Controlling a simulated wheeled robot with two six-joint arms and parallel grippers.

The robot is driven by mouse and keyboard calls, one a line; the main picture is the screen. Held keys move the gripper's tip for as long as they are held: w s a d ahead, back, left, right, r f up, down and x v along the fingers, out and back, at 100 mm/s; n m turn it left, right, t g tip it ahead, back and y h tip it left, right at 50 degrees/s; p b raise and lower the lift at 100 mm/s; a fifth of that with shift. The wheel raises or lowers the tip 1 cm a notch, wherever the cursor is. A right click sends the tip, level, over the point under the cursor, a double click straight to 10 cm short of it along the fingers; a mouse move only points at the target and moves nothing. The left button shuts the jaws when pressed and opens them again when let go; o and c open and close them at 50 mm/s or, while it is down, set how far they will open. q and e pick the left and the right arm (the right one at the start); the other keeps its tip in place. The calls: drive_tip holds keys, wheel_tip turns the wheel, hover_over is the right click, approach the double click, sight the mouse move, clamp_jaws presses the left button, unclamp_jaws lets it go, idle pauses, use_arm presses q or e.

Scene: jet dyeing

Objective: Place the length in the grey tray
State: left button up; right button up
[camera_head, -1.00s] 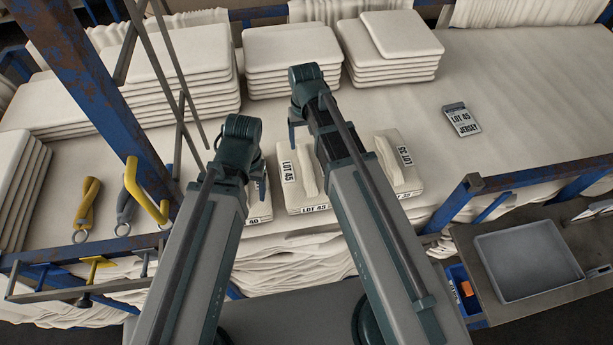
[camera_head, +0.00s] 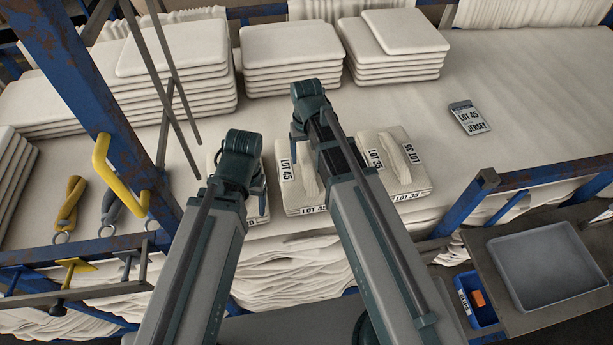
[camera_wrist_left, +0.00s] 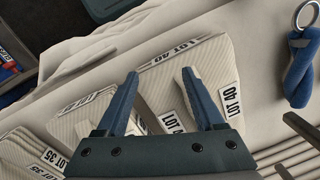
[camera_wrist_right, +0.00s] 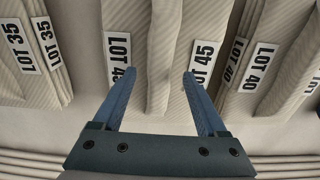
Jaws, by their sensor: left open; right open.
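Three cream fabric lengths with raised ridges lie in a row on the table: LOT 40 (camera_head: 256,212), LOT 45 (camera_head: 308,188) and LOT 35 (camera_head: 412,168). My left gripper (camera_wrist_left: 159,77) is open over the LOT 40 length (camera_wrist_left: 212,58), with empty space between its fingers. My right gripper (camera_wrist_right: 160,77) is open above the LOT 45 length (camera_wrist_right: 165,40), whose ridge shows between the fingers; contact cannot be told. The grey tray (camera_head: 550,265) is empty at the right. A card (camera_head: 469,118) reading LOT 45 JERSEY lies on the cloth. My arms partly hide the LOT 40 and LOT 45 lengths.
Stacks of folded cloth (camera_head: 290,60) line the back. A rusty blue post (camera_head: 85,95) and yellow handle (camera_head: 112,175) stand at left. A blue rail (camera_head: 470,205) lies between table and tray. A blue bin (camera_head: 476,300) sits beside the tray.

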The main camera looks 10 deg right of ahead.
drive_tip(key=shift+f+b, duration=0.45)
drive_tip(key=shift+f, duration=0.5)
drive_tip(key=shift+r, duration=0.15)
drive_tip(key=shift+c, duration=0.3)
clamp_jaws()
